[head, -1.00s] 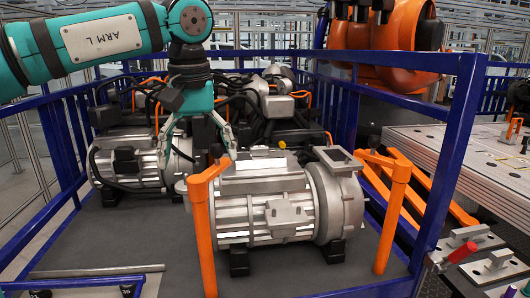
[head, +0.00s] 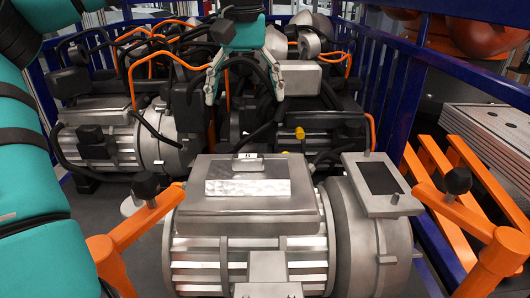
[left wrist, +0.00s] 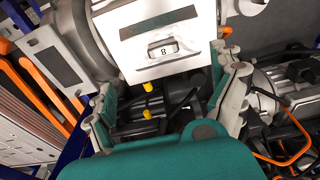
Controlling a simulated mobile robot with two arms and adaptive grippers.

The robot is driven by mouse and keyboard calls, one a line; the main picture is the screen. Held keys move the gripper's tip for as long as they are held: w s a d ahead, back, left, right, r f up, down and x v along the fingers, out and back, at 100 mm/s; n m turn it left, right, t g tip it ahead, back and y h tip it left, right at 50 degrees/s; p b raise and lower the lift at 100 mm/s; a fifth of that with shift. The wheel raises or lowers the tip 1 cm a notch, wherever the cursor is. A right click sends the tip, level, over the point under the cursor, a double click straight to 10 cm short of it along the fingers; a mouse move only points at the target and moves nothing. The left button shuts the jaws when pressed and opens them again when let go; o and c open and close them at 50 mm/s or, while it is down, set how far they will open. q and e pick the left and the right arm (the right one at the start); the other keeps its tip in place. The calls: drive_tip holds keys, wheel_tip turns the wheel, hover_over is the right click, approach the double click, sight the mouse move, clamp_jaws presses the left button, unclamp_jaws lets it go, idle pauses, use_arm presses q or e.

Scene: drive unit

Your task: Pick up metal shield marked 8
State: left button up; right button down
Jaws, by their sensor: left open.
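The metal shield marked 8 (head: 295,187) is a flat grey cover on top of the near drive unit (head: 345,240). It carries a bright plate and a small raised tag. In the left wrist view the shield (left wrist: 195,36) is at the top centre, and the 8 is readable on its tag. My left gripper (head: 245,90) is open and empty, beyond and above the shield's far edge in the head view. Its two fingers (left wrist: 168,100) stand apart in the left wrist view, with the shield ahead of them. My right gripper is not in view.
Orange posts with black knobs (head: 145,187) (head: 457,182) flank the near unit. Another drive unit (head: 110,140) and several black cables lie behind it. A blue rail frame (head: 400,95) runs along the right. A grey slotted table (head: 490,130) stands beyond it.

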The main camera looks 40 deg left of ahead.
use_arm(q)
drive_tip(key=p, duration=0.3)
approach(248, 156)
drive_tip(key=f, duration=0.5)
drive_tip(key=shift+s+d+f, duration=0.15)
drive_tip(key=shift+d, duration=0.1)
drive_tip(key=shift+f, duration=0.35)
drive_tip(key=f, duration=0.1)
drive_tip(key=a+f+p, duration=0.1)
drive_tip(key=f, duration=0.1)
drive_tip(key=w+f+p, duration=0.1)
drive_tip(key=shift+a+f, duration=0.15)
drive_tip(key=shift+a, duration=0.05)
drive_tip(key=shift+w+f, duration=0.1)
drive_tip(key=shift+f, duration=0.1)
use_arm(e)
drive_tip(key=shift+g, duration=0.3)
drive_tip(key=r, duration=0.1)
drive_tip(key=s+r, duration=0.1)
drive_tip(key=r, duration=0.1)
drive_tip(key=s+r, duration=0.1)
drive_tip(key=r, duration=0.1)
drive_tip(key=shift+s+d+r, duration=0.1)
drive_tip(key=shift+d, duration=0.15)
